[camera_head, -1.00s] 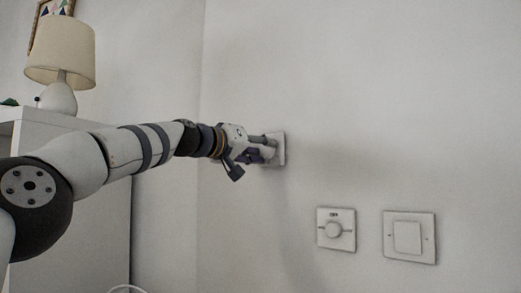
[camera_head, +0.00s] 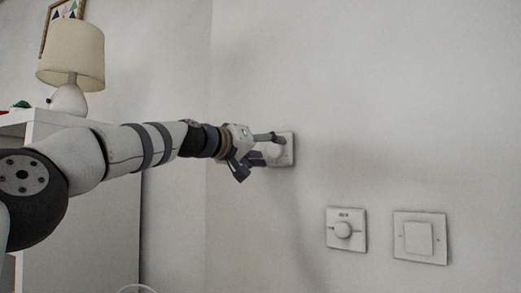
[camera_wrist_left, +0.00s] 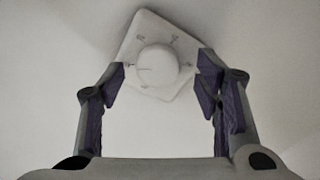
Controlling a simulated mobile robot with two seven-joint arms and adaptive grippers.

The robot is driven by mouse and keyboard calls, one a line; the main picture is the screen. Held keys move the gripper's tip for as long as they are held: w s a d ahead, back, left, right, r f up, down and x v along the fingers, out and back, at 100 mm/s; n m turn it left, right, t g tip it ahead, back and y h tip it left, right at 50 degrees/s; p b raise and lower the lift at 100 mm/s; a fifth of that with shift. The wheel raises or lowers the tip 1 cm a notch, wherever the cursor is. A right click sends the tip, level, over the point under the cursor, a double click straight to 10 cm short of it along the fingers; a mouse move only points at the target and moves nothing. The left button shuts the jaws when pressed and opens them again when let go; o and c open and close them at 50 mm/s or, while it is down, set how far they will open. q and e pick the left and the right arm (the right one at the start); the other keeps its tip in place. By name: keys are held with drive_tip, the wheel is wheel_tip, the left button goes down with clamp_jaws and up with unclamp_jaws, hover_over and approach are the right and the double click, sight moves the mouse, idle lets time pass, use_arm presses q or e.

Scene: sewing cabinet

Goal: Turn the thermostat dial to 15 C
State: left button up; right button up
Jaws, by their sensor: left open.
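The thermostat is a white square wall plate (camera_head: 287,157) with a round white dial (camera_wrist_left: 157,66) at its middle. In the left wrist view the plate looks tilted, and the small markings around the dial are too blurred to read. My left gripper (camera_head: 272,147) is at the thermostat and hides part of it in the head view. In the left wrist view its two purple-padded fingers (camera_wrist_left: 160,85) are open, one on each side of the dial, with gaps between pads and dial. My right gripper is not in view.
A second plate with a knob (camera_head: 343,230) and a plain switch plate (camera_head: 419,238) are on the wall at lower right. A lamp (camera_head: 72,62) stands on a white cabinet (camera_head: 85,205) at left. The wall around the thermostat is clear.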

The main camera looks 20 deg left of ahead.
use_arm(q)
drive_tip(key=v, duration=0.6)
drive_tip(key=shift+s, duration=0.3)
drive_tip(key=w+d+f+g+y, duration=0.1)
drive_tip(key=w+d+f+g, duration=0.1)
drive_tip(key=f, duration=1.2)
drive_tip(key=w+d+f+g+y, duration=0.1)
drive_tip(key=d+f+g+y, duration=0.1)
drive_tip(key=f, duration=1.2)
drive_tip(key=s+d+f+g+y, duration=0.15)
drive_tip(key=s+f, duration=0.25)
drive_tip(key=f, duration=0.7)
drive_tip(key=s+f+g, duration=0.3)
drive_tip(key=s+f, duration=0.2)
drive_tip(key=f, duration=0.7)
drive_tip(key=s+a+f+g+y, duration=0.1)
drive_tip(key=s+f+g, duration=0.1)
drive_tip(key=s+f, duration=0.7)
drive_tip(key=s+a+f+g, duration=0.1)
drive_tip(key=s+f+g, duration=0.35)
drive_tip(key=s, duration=0.75)
drive_tip(key=s+a+f+y, duration=0.1)
drive_tip(key=s+f, duration=0.8)
drive_tip(key=s, duration=0.2)
drive_tip(key=s+a+g, duration=0.2)
drive_tip(key=s+g, duration=0.1)
drive_tip(key=s, duration=1.1)
drive_tip(key=shift+s+a+r+m+y, duration=0.25)
drive_tip(key=shift+s+r+m+y, duration=0.1)
drive_tip(key=shift+r+m+y, duration=0.1)
